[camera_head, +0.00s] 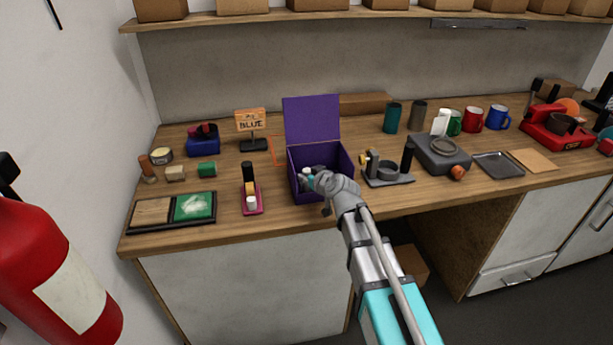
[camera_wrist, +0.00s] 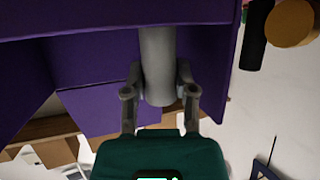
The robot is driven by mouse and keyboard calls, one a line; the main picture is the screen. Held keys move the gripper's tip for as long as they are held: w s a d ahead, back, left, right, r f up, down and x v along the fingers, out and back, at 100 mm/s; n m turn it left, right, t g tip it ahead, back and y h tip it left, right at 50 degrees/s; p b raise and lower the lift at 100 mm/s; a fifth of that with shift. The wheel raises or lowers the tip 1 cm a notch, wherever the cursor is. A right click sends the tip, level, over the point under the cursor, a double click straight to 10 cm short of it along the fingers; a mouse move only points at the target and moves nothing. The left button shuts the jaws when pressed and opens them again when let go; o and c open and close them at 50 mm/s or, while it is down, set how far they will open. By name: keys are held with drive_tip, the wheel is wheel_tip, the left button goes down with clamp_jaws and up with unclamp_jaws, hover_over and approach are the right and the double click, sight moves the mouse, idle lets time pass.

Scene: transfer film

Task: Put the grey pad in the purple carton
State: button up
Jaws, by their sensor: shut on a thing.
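The purple carton (camera_head: 296,185) stands open on the bench, its lid (camera_head: 312,120) raised at the back. My gripper (camera_head: 313,179) is at the carton's opening, reaching in over its front right side. In the wrist view my gripper (camera_wrist: 160,94) is shut on the grey pad (camera_wrist: 156,60), a smooth grey cylinder-shaped piece. Purple carton walls (camera_wrist: 90,75) surround the pad in that view. In the head view my gripper and wrist mostly hide the pad and the carton's inside, so I cannot tell whether the pad touches the bottom.
A pink tray (camera_head: 251,208) with a black-handled tool stands left of the carton. A grey stand (camera_head: 388,180) stands close on its right, and an orange sign (camera_head: 251,120) behind left. Mugs (camera_head: 473,119) stand at the back right. Little bench is free around the carton.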

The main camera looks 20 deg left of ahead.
drive_tip(key=o, duration=0.7)
drive_tip(key=shift+c, duration=0.2)
drive_tip(key=p+v, duration=0.5)
drive_tip(key=v, duration=0.7)
drive_tip(key=shift+r, duration=0.15)
